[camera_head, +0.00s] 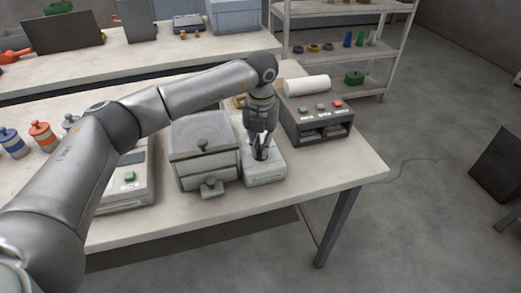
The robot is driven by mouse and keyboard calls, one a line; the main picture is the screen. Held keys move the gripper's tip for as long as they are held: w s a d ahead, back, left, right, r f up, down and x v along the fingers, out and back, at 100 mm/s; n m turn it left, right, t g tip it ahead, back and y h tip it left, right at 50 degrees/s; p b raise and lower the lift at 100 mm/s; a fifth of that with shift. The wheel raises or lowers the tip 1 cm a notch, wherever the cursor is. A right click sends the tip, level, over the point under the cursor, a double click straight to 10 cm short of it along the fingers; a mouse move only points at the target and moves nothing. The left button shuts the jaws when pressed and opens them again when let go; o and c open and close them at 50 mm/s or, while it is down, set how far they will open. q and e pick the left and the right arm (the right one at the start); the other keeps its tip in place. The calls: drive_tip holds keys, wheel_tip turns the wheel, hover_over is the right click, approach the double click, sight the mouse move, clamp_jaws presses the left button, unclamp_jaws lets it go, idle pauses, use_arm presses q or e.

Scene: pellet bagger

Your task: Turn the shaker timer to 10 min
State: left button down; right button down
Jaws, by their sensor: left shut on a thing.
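My left gripper (260,155) points down over a low, pale grey unit (265,174) near the table's front edge. Its fingers are shut on a small part on top of that unit, likely a knob. The fingers mostly hide this part. I cannot read any dial marks or setting, and I cannot tell for sure which unit is the shaker. A grey box with a clear lid (205,137) stands just left of the gripper. My right gripper is not in view.
A dark grey unit with coloured buttons (318,122) stands close on the right, with a white roll (306,84) behind it. A device with a green button (128,182) and several capped jars (42,135) are to the left. The table's right end (360,165) is clear.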

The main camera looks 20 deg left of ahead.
use_arm(q)
drive_tip(key=m+b, duration=0.2)
drive_tip(key=m, duration=0.2)
drive_tip(key=shift+w, duration=0.1)
drive_tip(key=shift+d+r+m+b, duration=0.1)
drive_tip(key=shift+m+b, duration=0.25)
drive_tip(key=shift+m, duration=0.75)
drive_tip(key=c, duration=1.5)
unclamp_jaws()
wheel_tip(320, 180, up, 12)
